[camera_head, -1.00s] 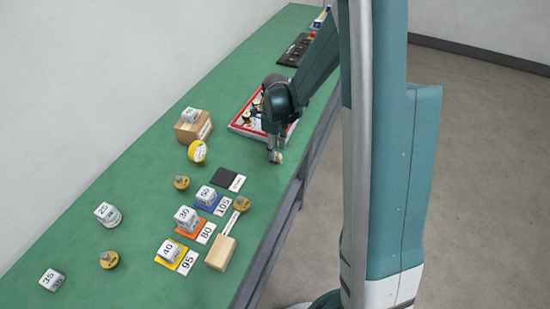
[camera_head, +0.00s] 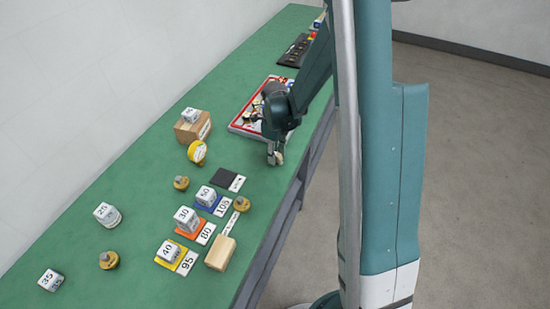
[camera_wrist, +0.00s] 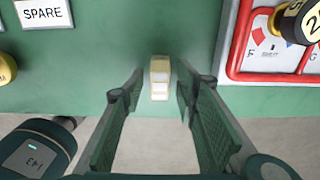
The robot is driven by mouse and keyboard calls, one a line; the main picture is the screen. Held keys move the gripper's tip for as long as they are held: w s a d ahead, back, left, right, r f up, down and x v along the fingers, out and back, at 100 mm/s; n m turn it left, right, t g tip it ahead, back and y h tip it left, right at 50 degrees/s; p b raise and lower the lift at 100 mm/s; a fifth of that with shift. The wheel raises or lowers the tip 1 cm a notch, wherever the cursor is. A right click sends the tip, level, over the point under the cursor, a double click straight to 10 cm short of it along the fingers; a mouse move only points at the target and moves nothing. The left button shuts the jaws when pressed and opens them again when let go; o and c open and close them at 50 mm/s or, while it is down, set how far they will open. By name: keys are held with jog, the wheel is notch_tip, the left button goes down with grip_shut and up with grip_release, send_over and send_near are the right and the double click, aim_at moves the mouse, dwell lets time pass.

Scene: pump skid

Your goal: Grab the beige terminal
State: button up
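The beige terminal (camera_wrist: 160,78) lies near the front edge of the green table in the wrist view, between and just beyond my gripper's two fingertips. It looks like a small cream block with paler faces. My gripper (camera_wrist: 158,90) is open, with a clear gap on both sides of the terminal. In the head view my gripper (camera_head: 274,155) points down at the table's right edge, and a small pale piece, the terminal (camera_head: 279,158), shows beside its tip.
A red-and-white board (camera_head: 243,125) with dark knobs lies just behind my gripper. A dark pad with a SPARE label (camera_wrist: 43,12) is left of the terminal. Numbered cubes, brass weights and a wooden block (camera_head: 220,253) stand toward the front. The table edge is close.

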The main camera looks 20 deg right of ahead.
jog(key=c, duration=0.8)
jog(key=shift+o, duration=0.2)
jog(key=shift+r, duration=0.1)
jog(key=shift+r+p, duration=0.5)
jog(key=shift+r, duration=4.4)
